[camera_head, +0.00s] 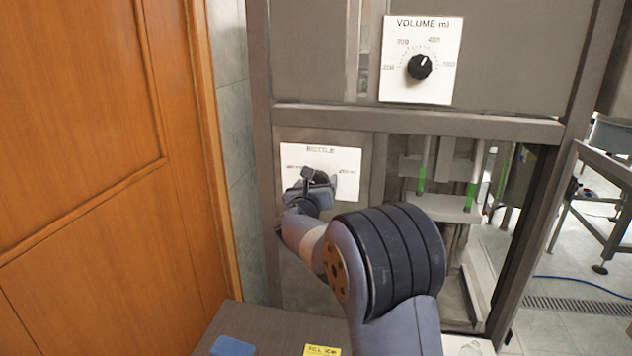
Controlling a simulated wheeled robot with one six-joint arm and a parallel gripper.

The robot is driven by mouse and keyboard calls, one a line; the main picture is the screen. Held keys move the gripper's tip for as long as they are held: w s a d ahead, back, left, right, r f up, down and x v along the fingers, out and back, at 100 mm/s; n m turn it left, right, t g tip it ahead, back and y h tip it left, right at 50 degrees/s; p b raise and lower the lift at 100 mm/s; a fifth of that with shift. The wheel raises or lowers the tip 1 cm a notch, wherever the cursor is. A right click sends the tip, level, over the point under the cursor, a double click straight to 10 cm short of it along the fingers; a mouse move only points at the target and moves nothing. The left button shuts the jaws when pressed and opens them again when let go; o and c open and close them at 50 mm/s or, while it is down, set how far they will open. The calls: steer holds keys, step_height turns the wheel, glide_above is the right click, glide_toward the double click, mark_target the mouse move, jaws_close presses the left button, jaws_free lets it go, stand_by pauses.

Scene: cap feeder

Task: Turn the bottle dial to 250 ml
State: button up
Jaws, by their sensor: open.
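The bottle dial's white plate (348,160), labelled BOTTLE, is on the lower panel of the machine. It has a small label at its left and another at its right, both too small to read surely. My gripper (316,177) is open right in front of the plate's middle. It covers most of the dial; a dark part (321,176) shows there, but I cannot tell where the dial points or whether the jaws touch it. My arm comes up from the lower right.
A VOLUME ml plate (444,88) with a black knob (419,67) is above, its pointer toward the upper right. An orange wooden door (90,180) stands close on the left. A grey surface below bears a blue item (232,346) and a yellow label (322,350).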

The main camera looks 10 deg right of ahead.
steer(key=c, duration=1)
steer(key=shift+o, duration=0.2)
